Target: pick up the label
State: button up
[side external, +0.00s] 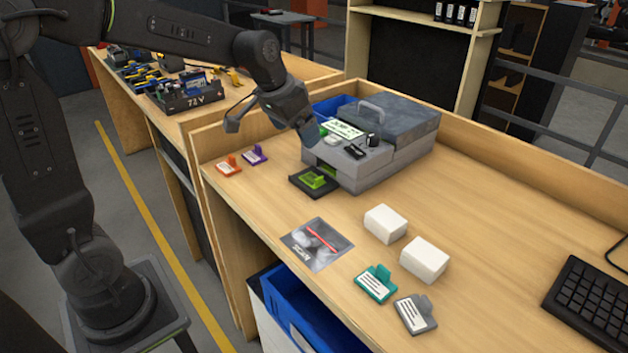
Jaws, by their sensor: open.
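Several tag-like labels lie on the wooden bench, and I cannot tell which one the task means. A green one (315,180) sits in a small black tray (299,184) at the front of a grey machine (372,170). An orange one (229,166) and a purple one (255,154) lie left of the machine. A teal one (376,284) and a grey one (415,314) with white faces lie near the front edge. My gripper (271,132) is open and empty, above the bench by the machine's left end, apart from the labels.
Two white blocks (385,223) and a printed sheet (317,244) lie mid-bench. A keyboard (592,303) is at right. A blue bin (335,107) stands behind the machine. A low wooden wall (540,165) edges the back. The bench's right middle is clear.

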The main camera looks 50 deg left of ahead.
aim_at(314, 179)
jog(key=x, duration=1.3)
jog(key=shift+s+d, duration=0.1)
jog(key=shift+s, duration=0.05)
jog(key=shift+c, duration=0.3)
jog(key=c, duration=0.6)
